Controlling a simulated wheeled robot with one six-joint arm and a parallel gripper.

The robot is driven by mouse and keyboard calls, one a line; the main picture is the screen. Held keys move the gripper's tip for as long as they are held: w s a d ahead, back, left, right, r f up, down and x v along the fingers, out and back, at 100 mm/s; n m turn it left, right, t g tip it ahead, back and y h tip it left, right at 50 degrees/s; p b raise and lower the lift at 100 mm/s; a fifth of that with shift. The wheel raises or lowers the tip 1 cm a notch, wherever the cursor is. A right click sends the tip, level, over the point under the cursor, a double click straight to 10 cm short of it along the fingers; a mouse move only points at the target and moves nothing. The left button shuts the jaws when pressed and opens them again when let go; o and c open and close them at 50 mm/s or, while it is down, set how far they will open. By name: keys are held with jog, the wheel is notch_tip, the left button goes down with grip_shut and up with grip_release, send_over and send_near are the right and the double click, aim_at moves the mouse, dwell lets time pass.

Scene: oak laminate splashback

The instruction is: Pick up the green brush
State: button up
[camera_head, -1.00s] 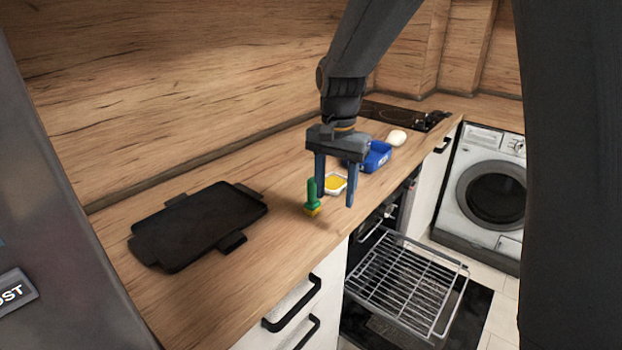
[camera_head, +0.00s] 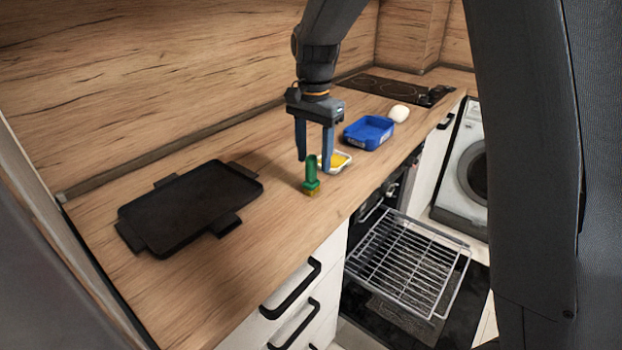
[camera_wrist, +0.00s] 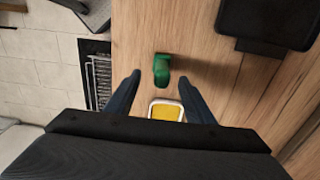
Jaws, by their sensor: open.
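The green brush (camera_head: 311,176) stands upright on the wooden counter, with a yellowish base at its foot. My gripper (camera_head: 314,166) is open, its two fingers pointing down, above the counter close to the brush. In the wrist view, the green brush (camera_wrist: 161,70) lies just beyond the fingertips, roughly midway between their lines. My gripper (camera_wrist: 157,75) holds nothing there. Whether a finger touches the brush cannot be told.
A small white dish with yellow contents (camera_head: 338,161) stands right beside the brush. A blue tray (camera_head: 369,133) and a white rounded object (camera_head: 398,113) are farther back. A black griddle (camera_head: 188,207) lies left. An oven rack (camera_head: 408,265) sticks out below the counter's front edge.

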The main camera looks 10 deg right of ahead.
aim_at(311, 178)
jog(key=f, duration=0.2)
jog(key=f+p, duration=0.1)
jog(key=f, duration=0.1)
jog(key=f+p, duration=0.1)
jog(key=f, duration=0.1)
jog(key=shift+s+a+f, duration=0.25)
jog(key=shift+a+f, duration=0.05)
jog(key=shift+a, duration=0.05)
jog(key=c, duration=1.1)
